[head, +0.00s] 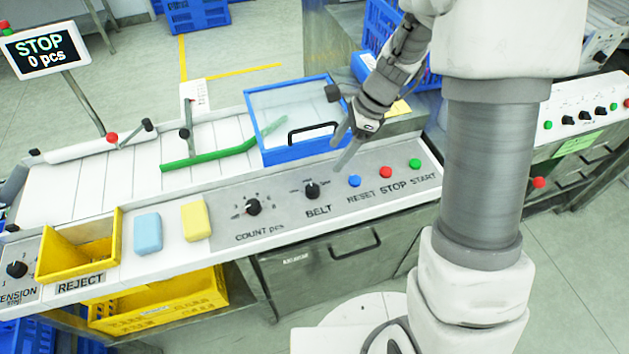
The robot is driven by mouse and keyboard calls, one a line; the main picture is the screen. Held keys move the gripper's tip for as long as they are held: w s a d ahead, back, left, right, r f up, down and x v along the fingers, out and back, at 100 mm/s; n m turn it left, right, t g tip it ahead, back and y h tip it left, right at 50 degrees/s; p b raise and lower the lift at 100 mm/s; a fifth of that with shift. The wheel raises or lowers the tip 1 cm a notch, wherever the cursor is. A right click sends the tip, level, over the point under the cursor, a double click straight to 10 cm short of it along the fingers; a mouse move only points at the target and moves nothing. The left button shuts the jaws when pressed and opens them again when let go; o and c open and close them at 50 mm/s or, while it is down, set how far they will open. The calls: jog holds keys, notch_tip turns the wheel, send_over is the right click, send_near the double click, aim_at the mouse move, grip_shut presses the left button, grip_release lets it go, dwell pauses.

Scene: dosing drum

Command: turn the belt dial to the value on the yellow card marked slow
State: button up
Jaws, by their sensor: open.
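The belt dial (312,190) is a black knob on the grey control panel, above the printed word BELT. Small marks surround it, too small to read; I cannot tell its exact setting. My gripper (343,150) is open and empty, above the panel, to the upper right of the dial and apart from it. A yellow card (399,108) lies partly hidden behind my gripper; its writing cannot be read from here.
The count dial (253,207) is left of the belt dial. Blue (354,181), red (386,172) and green (414,164) buttons are on the right. A blue-framed clear cover (290,158) stands behind the panel. The display (45,50) reads STOP, 0 pcs.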

aim_at(313, 188)
jog(key=b+x, duration=0.1)
jog(key=x, duration=1.2)
jog(key=shift+a+f+b, duration=0.15)
jog(key=shift+f+b, duration=0.1)
jog(key=shift+b, duration=0.1)
jog(key=shift+c, duration=0.2)
grip_shut()
